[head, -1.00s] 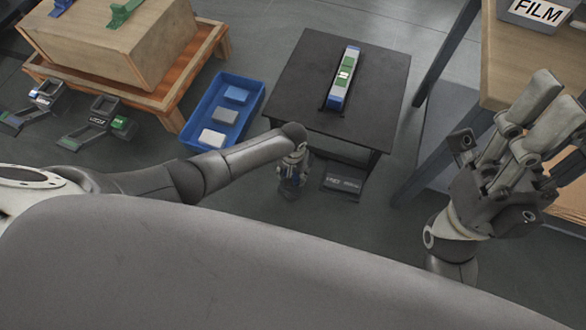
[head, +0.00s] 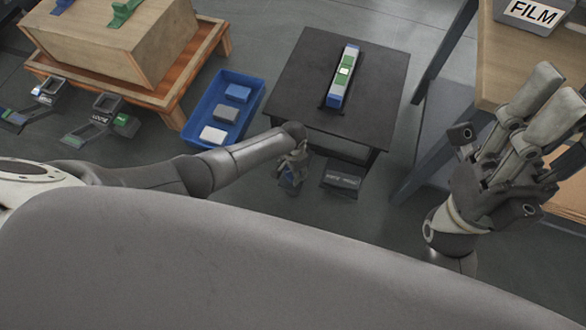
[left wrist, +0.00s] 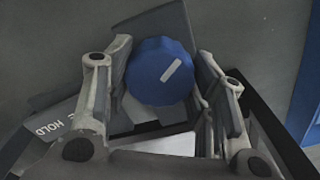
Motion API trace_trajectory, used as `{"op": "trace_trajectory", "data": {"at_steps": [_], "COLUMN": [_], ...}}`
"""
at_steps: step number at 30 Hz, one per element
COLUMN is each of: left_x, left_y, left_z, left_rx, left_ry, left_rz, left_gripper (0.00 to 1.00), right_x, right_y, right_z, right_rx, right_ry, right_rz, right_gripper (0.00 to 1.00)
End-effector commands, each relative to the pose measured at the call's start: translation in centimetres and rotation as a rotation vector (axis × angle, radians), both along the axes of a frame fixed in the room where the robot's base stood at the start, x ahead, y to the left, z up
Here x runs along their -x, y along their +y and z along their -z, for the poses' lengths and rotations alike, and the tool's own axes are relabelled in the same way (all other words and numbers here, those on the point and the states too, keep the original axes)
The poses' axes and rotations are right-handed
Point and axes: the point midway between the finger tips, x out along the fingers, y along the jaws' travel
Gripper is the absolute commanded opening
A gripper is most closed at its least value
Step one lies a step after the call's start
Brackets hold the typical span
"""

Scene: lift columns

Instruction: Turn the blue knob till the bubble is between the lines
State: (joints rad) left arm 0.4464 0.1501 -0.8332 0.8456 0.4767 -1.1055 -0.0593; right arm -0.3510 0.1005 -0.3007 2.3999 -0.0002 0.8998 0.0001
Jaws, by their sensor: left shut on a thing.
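The blue knob (left wrist: 155,80) has a pale line on its face, tilted up to the right. My left gripper (left wrist: 163,82) is shut on it, one finger on each side. In the head view, my left gripper (head: 291,170) is low at the front of a black table, and only a little of the knob's blue shows. A level (head: 338,88) with blue and white ends and a green window lies on the table top. A pale bubble (head: 345,63) shows in the window; its lines are too small to make out. My right gripper (head: 505,110) is open and empty at the right.
The black table (head: 300,75) has bare room around the level. A dark labelled plate (head: 340,178) is at its front. A blue tray (head: 201,115) with several blocks is to the left, beside a wooden platform with a box. A bench with a FILM bin (head: 532,14) is at right.

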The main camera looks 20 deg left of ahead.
Motion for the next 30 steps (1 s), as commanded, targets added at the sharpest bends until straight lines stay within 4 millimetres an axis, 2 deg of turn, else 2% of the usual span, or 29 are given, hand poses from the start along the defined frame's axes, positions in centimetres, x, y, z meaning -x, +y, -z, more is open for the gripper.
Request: {"op": "trace_trajectory", "data": {"at_steps": [10, 11, 15, 30], "left_x": [0.08, 0.08, 0.06, -0.04], "left_y": [-0.05, -0.05, -0.04, 0.0], "left_z": [0.05, 0.05, 0.04, -0.62], "left_rx": [0.0, 0.0, 0.0, 0.001], "left_ry": [0.001, 0.001, 0.001, 0.0], "left_rz": [0.001, 0.001, 0.001, 0.0], "left_gripper": [0.26, 0.54, 0.72, 0.72], "right_x": [0.0, 0.0, 0.0, 0.01], "right_y": [-0.01, -0.01, -0.01, -0.07], "right_z": [-0.01, -0.01, -0.01, -0.1], "right_rx": [0.0, 0.0, 0.0, -0.002], "right_ry": [-0.001, -0.001, -0.001, -0.004], "right_rz": [0.0, 0.0, 0.0, 0.002], "right_gripper": [0.4, 0.4, 0.4, 0.4]}}
